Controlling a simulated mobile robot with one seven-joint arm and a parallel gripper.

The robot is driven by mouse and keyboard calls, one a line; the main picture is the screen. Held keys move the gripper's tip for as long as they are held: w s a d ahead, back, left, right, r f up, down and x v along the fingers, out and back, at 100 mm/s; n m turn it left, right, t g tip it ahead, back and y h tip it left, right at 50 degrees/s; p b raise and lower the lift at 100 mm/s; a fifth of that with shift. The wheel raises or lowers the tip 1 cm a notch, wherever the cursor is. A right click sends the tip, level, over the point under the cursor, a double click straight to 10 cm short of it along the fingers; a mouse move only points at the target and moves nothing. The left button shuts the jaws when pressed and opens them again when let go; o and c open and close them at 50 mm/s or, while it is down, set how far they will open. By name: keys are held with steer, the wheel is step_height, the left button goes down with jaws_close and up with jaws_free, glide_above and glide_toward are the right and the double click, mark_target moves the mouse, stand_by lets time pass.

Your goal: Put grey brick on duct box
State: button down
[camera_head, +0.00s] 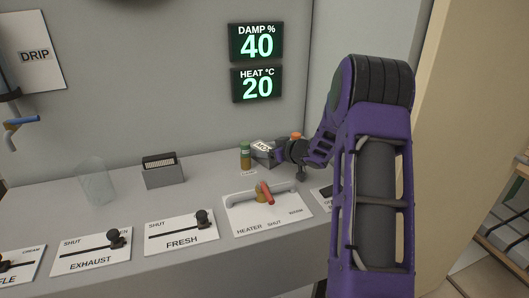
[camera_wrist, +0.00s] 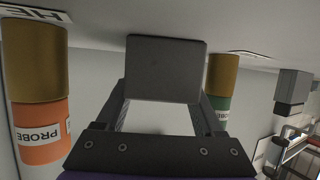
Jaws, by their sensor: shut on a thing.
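My gripper (camera_wrist: 165,110) is shut on the grey brick (camera_wrist: 165,68), which shows as a plain dark grey block between the two fingers in the wrist view. In the head view my gripper (camera_head: 279,152) is at the back of the counter, right of a green jar; the brick there is small and hard to make out. The duct box (camera_head: 162,173), a grey box with a dark slotted top, stands upright on the counter well to the left of my gripper. A grey box at the right of the wrist view looks like the duct box (camera_wrist: 293,85).
A green jar (camera_head: 245,156) stands close left of my gripper. An orange-and-brown PROBE jar (camera_wrist: 42,135) is close on the other side. A clear glass (camera_head: 96,181) stands left of the duct box. Sliders and a red-handled heater lever (camera_head: 265,193) line the front.

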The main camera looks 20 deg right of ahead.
steer(key=shift+r, duration=0.2)
jaws_free()
steer(key=shift+f, duration=0.2)
steer(key=shift+r, duration=0.15)
steer(key=shift+s+d+r, duration=0.15)
steer(key=shift+s, duration=0.15)
steer(key=p+v, duration=0.1)
steer(key=v, duration=1)
steer(key=shift+s+p, duration=0.2)
steer(key=shift+p, duration=0.2)
steer(key=shift+w, duration=0.1)
